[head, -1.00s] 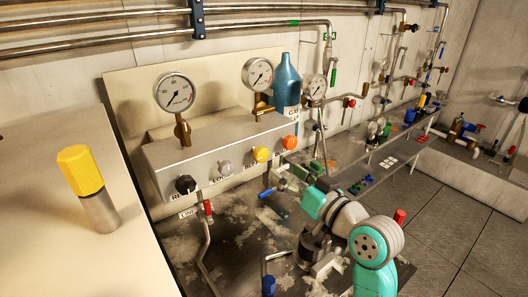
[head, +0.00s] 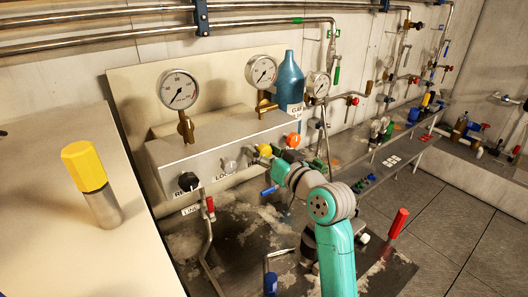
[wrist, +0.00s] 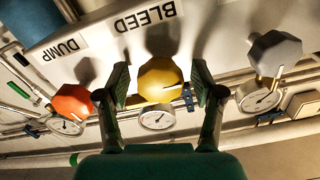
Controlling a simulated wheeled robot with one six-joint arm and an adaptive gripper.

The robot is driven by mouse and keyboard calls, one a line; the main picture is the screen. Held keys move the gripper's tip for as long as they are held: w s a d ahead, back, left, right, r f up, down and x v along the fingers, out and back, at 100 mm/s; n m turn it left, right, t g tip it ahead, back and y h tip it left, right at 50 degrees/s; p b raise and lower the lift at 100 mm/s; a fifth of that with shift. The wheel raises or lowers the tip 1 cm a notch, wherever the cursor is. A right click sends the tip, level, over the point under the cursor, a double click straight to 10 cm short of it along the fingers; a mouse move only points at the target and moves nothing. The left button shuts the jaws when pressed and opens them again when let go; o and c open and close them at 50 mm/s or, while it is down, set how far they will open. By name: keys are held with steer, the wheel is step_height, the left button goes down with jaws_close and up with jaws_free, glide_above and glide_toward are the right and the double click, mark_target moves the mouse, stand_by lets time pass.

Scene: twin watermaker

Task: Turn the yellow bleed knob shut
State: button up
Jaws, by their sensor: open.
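The yellow bleed knob (wrist: 160,80) is a faceted knob on the front of the grey panel box, under the label BLEED (wrist: 146,18) in the wrist view. In the head view the yellow knob (head: 265,150) is partly covered by my gripper. My gripper (wrist: 160,85) is open, with one finger on each side of the yellow knob. In the wrist view small gaps seem to show between the fingers and the knob; contact is hard to tell. In the head view my gripper (head: 262,162) is right at the panel front.
An orange-red knob (wrist: 72,103) labelled DUMP and a grey knob (wrist: 274,53) flank the yellow one. A black knob (head: 188,181) sits further left. Gauges (head: 178,90) and a blue bottle (head: 289,82) stand above and behind. A red-handled pipe (head: 210,204) rises below the panel.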

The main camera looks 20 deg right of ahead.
steer(key=c, duration=1.1)
steer(key=shift+c, duration=0.2)
steer(key=m, duration=0.4)
steer(key=shift+m, duration=0.4)
steer(key=m, duration=0.4)
steer(key=shift+d+m, duration=0.1)
steer(key=shift+m, duration=0.2)
steer(key=m, duration=0.4)
steer(key=shift+f+m, duration=0.1)
steer(key=shift+m, duration=2.1)
